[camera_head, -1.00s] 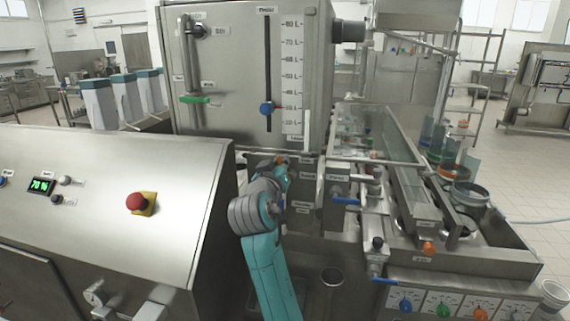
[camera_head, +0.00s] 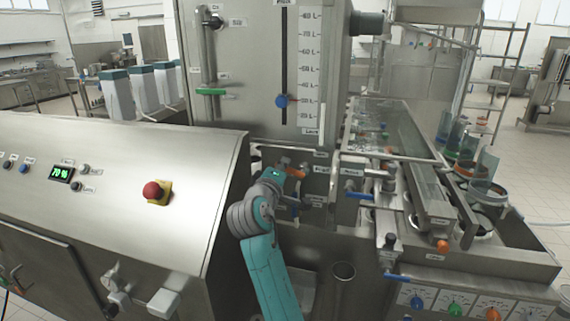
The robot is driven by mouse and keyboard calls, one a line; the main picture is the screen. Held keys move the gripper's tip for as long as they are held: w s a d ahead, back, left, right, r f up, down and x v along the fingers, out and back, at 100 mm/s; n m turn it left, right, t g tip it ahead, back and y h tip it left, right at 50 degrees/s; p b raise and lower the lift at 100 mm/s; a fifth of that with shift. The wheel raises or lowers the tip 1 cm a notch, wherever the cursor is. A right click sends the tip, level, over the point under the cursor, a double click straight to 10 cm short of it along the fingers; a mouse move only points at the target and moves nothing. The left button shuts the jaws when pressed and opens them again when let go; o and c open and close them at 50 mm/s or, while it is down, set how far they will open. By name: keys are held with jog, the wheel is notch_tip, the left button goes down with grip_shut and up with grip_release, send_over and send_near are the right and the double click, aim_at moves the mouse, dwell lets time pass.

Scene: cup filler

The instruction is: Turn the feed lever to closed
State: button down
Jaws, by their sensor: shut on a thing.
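An orange lever handle (camera_head: 295,173) shows on the lower front of the steel machine, just right of my wrist. I take it for the feed lever, though its label is too small to read. My gripper (camera_head: 283,180) is at the lever, at the end of my teal and grey arm. The wrist hides most of the fingers and the lever's pivot. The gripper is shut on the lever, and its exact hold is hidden.
Blue-handled levers (camera_head: 359,195) project right of my arm. A tank with a level scale (camera_head: 308,65) stands behind. A control console (camera_head: 110,185) with a red stop button (camera_head: 152,190) is close on the left. A cup conveyor (camera_head: 437,190) runs on the right.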

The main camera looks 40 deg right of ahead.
jog(key=shift+w+a+f+n, duration=0.1)
jog(key=shift+f+n, duration=0.35)
jog(key=shift+n, duration=0.4)
jog(key=shift+f+n, duration=0.4)
jog(key=shift+n, duration=0.45)
jog(key=c, duration=1.1)
grip_release()
jog(key=shift+c, duration=0.2)
jog(key=v, duration=1.2)
jog(key=shift+f, duration=0.15)
